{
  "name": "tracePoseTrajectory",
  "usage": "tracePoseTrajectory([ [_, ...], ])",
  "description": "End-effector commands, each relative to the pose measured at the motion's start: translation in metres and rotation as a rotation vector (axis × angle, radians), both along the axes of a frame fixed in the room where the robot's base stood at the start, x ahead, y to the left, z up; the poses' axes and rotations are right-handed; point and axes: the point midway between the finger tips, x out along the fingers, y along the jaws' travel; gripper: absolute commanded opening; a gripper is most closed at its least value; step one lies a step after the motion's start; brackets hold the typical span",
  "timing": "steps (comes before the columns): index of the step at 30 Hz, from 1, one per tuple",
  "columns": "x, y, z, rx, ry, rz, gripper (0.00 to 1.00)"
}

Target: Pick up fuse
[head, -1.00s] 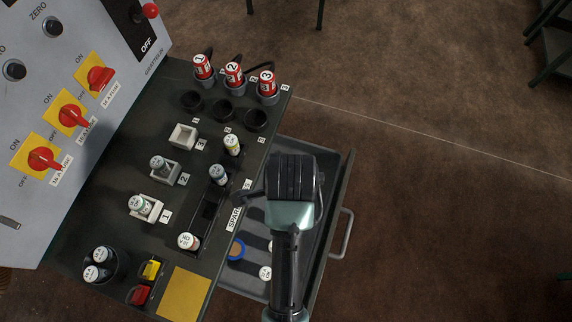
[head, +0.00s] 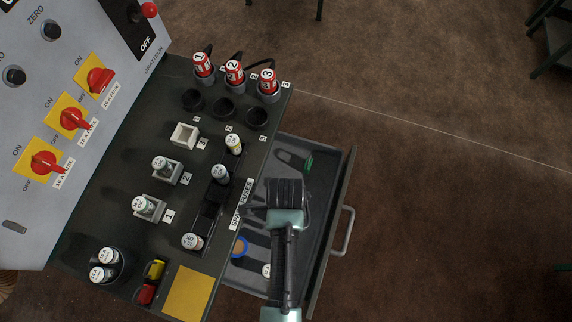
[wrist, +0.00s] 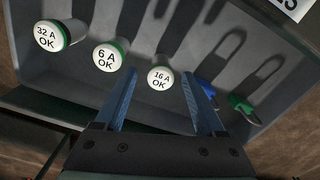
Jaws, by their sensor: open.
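In the wrist view, several round-capped fuses with green bands stand in the grey drawer (head: 322,215). The 32 A fuse (wrist: 48,36) is at the left, the 6 A fuse (wrist: 107,57) beside it, and the 16 A fuse (wrist: 160,78) lies between the lines of my fingers. All three caps read OK. My gripper (wrist: 160,76) is open, its blue fingers either side of the 16 A cap, holding nothing. I cannot tell whether they touch it. In the head view my gripper (head: 285,192) is over the drawer and hides part of it; one white cap (head: 267,270) shows.
The dark panel (head: 120,190) left of the drawer carries several fuses, sockets and red numbered plugs (head: 234,72). Open floor is to the right.

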Motion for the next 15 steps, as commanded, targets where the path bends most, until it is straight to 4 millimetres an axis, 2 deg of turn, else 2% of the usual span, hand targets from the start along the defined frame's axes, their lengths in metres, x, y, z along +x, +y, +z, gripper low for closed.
tracePoseTrajectory([
  [3, 0.0, 0.0, -0.015, 0.0, 0.002, 0.0, 0.72],
  [6, 0.0, 0.0, -0.021, 0.0, 0.001, -0.001, 0.72],
  [13, 0.0, 0.0, -0.023, 0.0, -0.001, -0.001, 0.72],
  [14, 0.0, 0.0, -0.023, 0.0, -0.001, -0.001, 0.7],
  [15, 0.0, 0.0, -0.023, 0.0, -0.001, -0.001, 0.63],
])
